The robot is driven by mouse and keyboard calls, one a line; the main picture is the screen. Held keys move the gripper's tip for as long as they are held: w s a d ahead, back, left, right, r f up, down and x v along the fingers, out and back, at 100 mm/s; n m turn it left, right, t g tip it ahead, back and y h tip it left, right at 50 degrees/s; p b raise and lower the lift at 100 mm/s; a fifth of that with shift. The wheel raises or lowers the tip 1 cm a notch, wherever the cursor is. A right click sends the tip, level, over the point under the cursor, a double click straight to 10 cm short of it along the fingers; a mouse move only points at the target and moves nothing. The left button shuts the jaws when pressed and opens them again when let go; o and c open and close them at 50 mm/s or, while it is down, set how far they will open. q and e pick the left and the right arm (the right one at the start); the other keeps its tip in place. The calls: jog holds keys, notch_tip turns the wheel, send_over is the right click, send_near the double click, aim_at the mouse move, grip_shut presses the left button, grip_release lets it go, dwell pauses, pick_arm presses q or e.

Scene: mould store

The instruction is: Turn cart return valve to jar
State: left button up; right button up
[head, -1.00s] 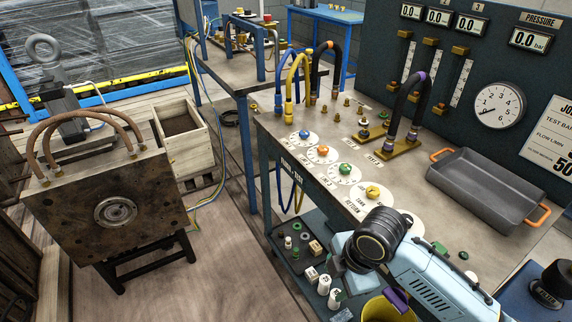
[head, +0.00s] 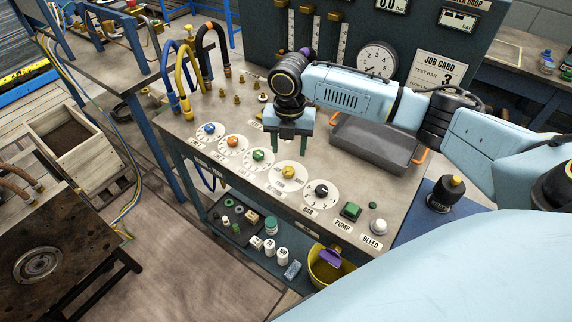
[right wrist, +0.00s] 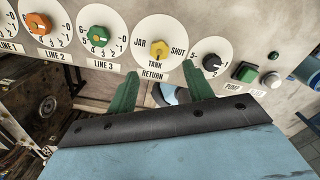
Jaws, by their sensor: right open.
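The return valve is a yellow knob (head: 288,172) on a round white dial at the front of the bench. In the right wrist view the yellow knob (right wrist: 159,49) has JAR on its left, SHUT on its right and TANK below. Its narrow end seems to point down at TANK. My right gripper (head: 287,151) hangs fingers-down above and just behind the knob, apart from it. Its two green fingers are spread with nothing between them; in the wrist view the gripper (right wrist: 160,76) faces the dial. My left gripper is out of view.
A green knob (head: 258,155) and a black knob (head: 321,189) flank the valve closely. A green pump button (head: 350,211) and white bleed button (head: 378,227) sit farther right. A grey tray (head: 375,145) lies behind. Hoses (head: 183,75) stand at the back left.

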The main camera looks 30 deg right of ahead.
aim_at(288, 169)
notch_tip(288, 169, down, 8)
jog(key=shift+f+b, duration=0.1)
jog(key=shift+b, duration=0.2)
jog(key=c, duration=1)
